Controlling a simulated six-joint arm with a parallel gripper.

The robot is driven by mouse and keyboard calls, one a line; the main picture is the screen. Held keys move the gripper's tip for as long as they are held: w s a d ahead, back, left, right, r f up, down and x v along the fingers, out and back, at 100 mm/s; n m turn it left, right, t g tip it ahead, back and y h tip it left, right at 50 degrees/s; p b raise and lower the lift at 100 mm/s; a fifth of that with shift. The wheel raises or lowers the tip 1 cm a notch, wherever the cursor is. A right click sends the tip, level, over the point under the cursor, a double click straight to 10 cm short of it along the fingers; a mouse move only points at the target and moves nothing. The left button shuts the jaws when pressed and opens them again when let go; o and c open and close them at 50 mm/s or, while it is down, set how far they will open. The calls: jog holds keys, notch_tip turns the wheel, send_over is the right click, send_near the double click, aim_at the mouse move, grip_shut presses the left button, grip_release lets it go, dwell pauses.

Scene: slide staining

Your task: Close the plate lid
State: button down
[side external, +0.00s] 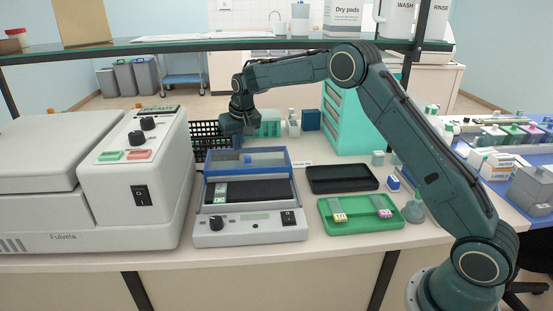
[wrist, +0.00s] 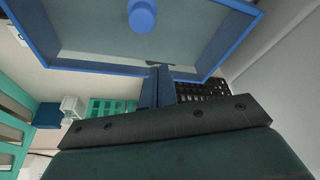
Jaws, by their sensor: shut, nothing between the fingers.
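The plate device (side external: 250,226) is a grey box with a dark plate (side external: 262,190), a knob and a switch on its front. Its blue-framed clear lid (side external: 264,158) stands raised at the back of the device. A slide with a green label (side external: 220,193) lies at the left of the dark plate. My gripper (side external: 238,143) is shut and empty, at the upper left of the lid. In the wrist view the lid (wrist: 225,62) fills the upper part with its round blue knob (wrist: 142,16). My fingertips (wrist: 160,70) are at the lid's edge; I cannot tell whether they touch it.
A large grey machine (side external: 135,185) stands close at the left. A black basket (side external: 207,139) is behind the device. A black tray (side external: 342,179) and a green tray (side external: 335,222) with two slides lie to the right. A glass shelf (side external: 200,45) runs above.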

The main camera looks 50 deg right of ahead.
aim_at(242, 159)
jog(key=shift+f, duration=0.35)
jog(key=shift+s+a+r, duration=0.1)
jog(key=shift+s+a, duration=0.2)
jog(key=shift+s, duration=0.6)
jog(key=shift+s+a+r, duration=0.1)
jog(key=shift+s+a, duration=0.2)
jog(key=shift+s, duration=0.6)
jog(key=shift+s+a, duration=0.1)
jog(key=s+a, duration=0.8)
jog(key=shift+s+a, duration=0.35)
jog(key=shift+s+a+f, duration=0.1)
jog(key=shift+s+a, duration=0.3)
jog(key=shift+s, duration=0.05)
jog(key=shift+f, duration=0.1)
